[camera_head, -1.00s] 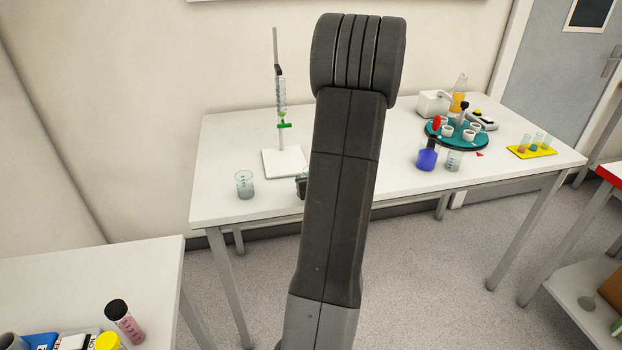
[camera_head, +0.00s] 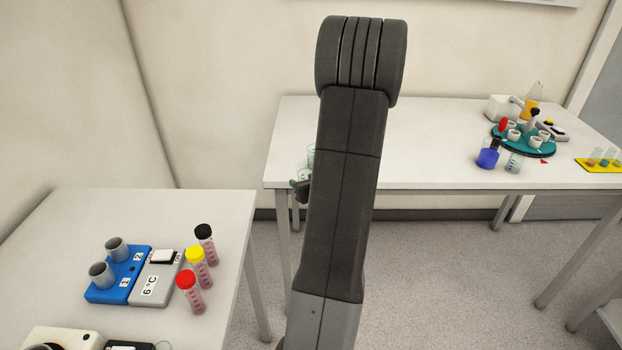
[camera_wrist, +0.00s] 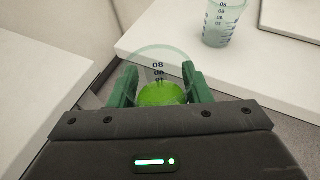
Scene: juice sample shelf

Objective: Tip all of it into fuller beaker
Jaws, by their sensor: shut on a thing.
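My gripper (camera_wrist: 160,78) is shut on a clear beaker (camera_wrist: 161,62) with bright green liquid in it, between its green fingers. The beaker has dark markings and looks roughly upright. In the head view my gripper (camera_head: 300,188) is mostly hidden behind my arm. Another clear beaker (camera_wrist: 222,22) stands on the white table ahead, apart from the held one; its fill is hard to judge. A vessel with blue liquid (camera_head: 487,157) and a clear beaker (camera_head: 514,163) stand farther right on that table.
The far table (camera_head: 420,160) also bears a teal round rack (camera_head: 524,146) and a yellow tube rack (camera_head: 598,164). The near left table (camera_head: 80,215) holds a blue block (camera_head: 115,285), a grey block and three capped tubes (camera_head: 199,267). Floor shows between the tables.

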